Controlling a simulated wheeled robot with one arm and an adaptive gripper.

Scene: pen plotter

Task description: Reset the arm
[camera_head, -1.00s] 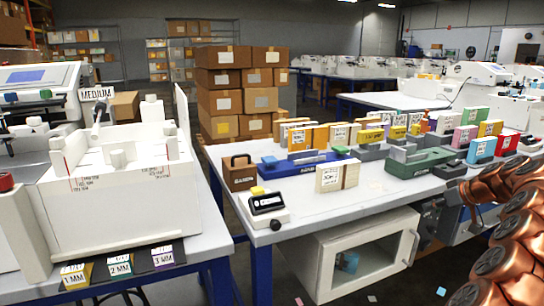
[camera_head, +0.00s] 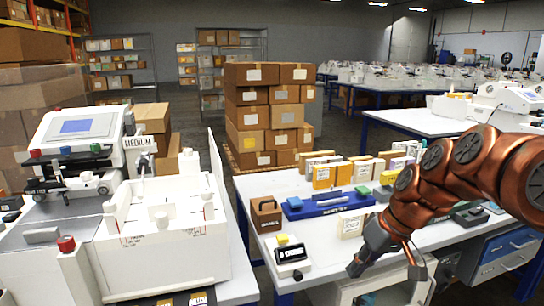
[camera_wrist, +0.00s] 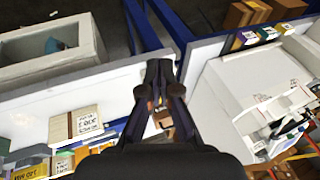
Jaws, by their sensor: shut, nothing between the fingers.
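My copper-coloured arm reaches in from the right in the head view. My gripper (camera_head: 356,270) points down in front of the front edge of the middle table (camera_head: 325,252). In the wrist view my gripper (camera_wrist: 160,95) is shut, with its dark fingers together and nothing held. The gap between the two tables lies beyond the fingers. The pen plotter (camera_head: 75,150) stands on the left table with a white box-like unit (camera_head: 165,250) in front of it.
Several small boxes (camera_head: 322,177) stand behind. Stacked cartons (camera_head: 265,115) are at the back. An open white cabinet (camera_wrist: 50,50) is below the table.

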